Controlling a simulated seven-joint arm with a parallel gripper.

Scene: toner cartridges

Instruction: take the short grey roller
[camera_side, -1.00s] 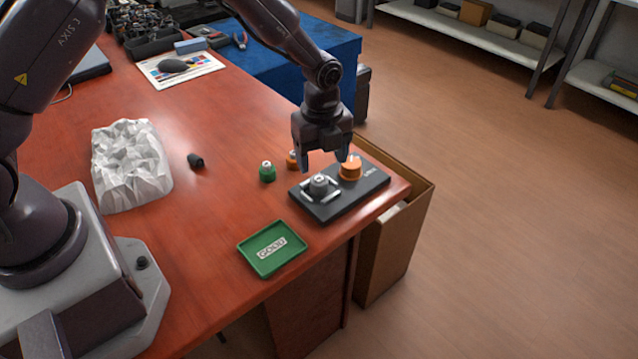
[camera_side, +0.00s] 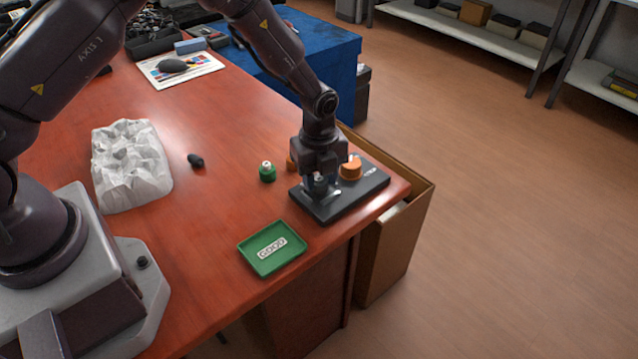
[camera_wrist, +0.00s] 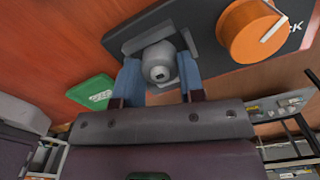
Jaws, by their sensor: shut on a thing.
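The short grey roller (camera_wrist: 158,62) sits upright on the black base plate (camera_side: 350,202), in a holder at the plate's left end. My gripper (camera_side: 320,186) is down over it. In the wrist view my gripper's two blue-grey fingers (camera_wrist: 160,80) are shut on the roller from both sides. The roller's round end, with a small dark centre, faces the wrist camera. In the side view the fingers mostly hide the roller.
An orange knob (camera_side: 351,168) with a white mark stands on the same plate, close to my gripper's right. A green-and-white piece (camera_side: 267,172) stands left of the plate. A green tray (camera_side: 272,248) marked GOOD lies in front. An open cardboard box (camera_side: 395,245) stands beyond the table edge.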

